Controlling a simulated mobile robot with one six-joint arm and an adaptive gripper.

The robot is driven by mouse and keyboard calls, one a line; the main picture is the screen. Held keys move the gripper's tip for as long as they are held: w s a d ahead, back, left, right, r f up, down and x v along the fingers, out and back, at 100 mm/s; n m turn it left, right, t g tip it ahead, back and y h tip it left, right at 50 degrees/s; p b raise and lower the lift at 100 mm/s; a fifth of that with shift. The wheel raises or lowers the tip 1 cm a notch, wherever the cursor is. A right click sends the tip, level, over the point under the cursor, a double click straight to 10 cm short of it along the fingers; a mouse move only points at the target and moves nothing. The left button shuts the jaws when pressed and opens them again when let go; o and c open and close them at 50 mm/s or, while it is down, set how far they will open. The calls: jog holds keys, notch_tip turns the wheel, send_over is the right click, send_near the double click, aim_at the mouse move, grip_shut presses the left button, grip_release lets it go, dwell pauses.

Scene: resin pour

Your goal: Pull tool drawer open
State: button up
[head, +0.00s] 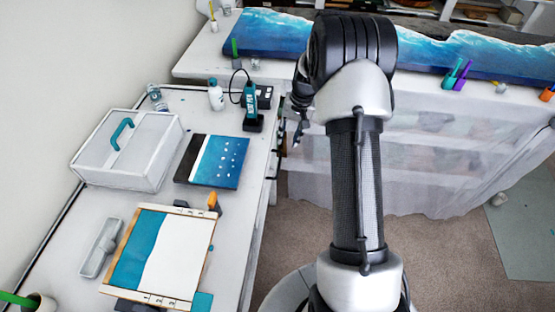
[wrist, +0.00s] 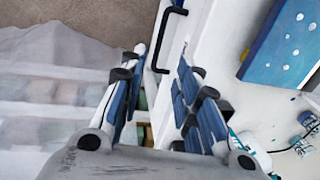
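The drawer front is a white strip on the right side of the white workbench (head: 262,165). A black bar handle (wrist: 168,38) stands out from the white front in the wrist view, beyond my fingertips. My gripper (wrist: 158,62) is open, with blue pads on both fingers and nothing held between them. In the head view my gripper (head: 297,132) hangs beside the bench's right edge, partly hidden by my arm. Dark handles (head: 276,152) show small along that edge. I cannot tell whether any drawer is partly open.
On the bench are a white box with a teal handle (head: 140,165), a blue panel (head: 222,162), a teal-and-white board (head: 160,255), a bottle (head: 215,95) and a teal tool (head: 252,108). A long table with a blue wave slab (head: 270,35) stands behind. Carpet lies right of the bench.

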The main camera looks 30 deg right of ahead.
aim_at(279, 165)
jog(key=f+b, duration=0.1)
jog(key=f, duration=0.4)
jog(key=w+a+f+b, duration=0.1)
jog(key=f, duration=0.3)
jog(key=a+f+b, duration=0.1)
jog(key=f, duration=0.4)
jog(key=shift+w+a+f, duration=0.15)
jog(key=shift+w+f, duration=0.15)
jog(key=shift+w, duration=0.05)
jog(key=shift+c, duration=0.4)
grip_shut()
